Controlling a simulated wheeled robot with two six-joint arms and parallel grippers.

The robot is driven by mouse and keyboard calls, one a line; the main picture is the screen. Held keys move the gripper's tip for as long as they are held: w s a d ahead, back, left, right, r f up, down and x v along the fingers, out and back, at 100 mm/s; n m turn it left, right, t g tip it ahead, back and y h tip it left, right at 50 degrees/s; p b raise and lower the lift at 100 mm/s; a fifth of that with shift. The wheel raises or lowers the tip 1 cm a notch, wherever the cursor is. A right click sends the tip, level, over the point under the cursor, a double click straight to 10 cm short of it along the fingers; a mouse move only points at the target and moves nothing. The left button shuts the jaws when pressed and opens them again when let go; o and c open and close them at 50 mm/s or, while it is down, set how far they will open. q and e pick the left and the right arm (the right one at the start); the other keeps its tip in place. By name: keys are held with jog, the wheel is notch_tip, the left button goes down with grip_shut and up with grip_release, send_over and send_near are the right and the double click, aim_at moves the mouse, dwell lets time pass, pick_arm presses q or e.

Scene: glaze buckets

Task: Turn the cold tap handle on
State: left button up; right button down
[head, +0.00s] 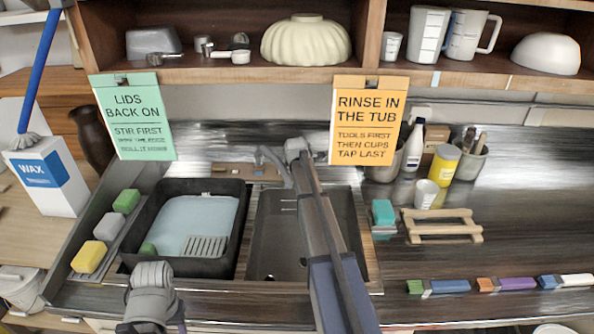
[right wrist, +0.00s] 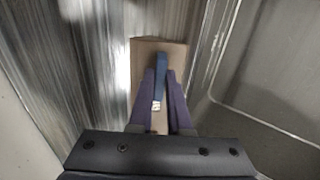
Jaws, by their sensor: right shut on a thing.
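The blue cold tap handle (right wrist: 160,75) stands over a brown block in the right wrist view. My right gripper (right wrist: 161,82) is shut on it, with one dark finger on each side. In the head view my right arm reaches over the sink to the back wall, and its wrist hides the handle and the fingers. The grey tap spout (head: 276,166) shows just left of that wrist, above the sink basin (head: 262,225). A grey part of my left arm is at the lower left; its fingers do not show.
A black tub (head: 136,222) with pale blue contents sits left of the basin. Sponges (head: 107,226) line its left side. A wooden rack (head: 440,236), cups and a yellow can (head: 442,165) stand on the right counter. An orange sign (head: 368,120) hangs close to my right wrist.

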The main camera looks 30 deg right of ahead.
jog(key=n, duration=0.6)
jog(key=shift+n, duration=0.3)
jog(key=n, duration=0.3)
jog(key=shift+w+n, duration=0.1)
jog(key=shift+n, duration=1.9)
jog(key=shift+a, duration=0.1)
jog(key=c, duration=0.9)
grip_release()
jog(key=shift+o, duration=0.2)
jog(key=shift+r, duration=0.1)
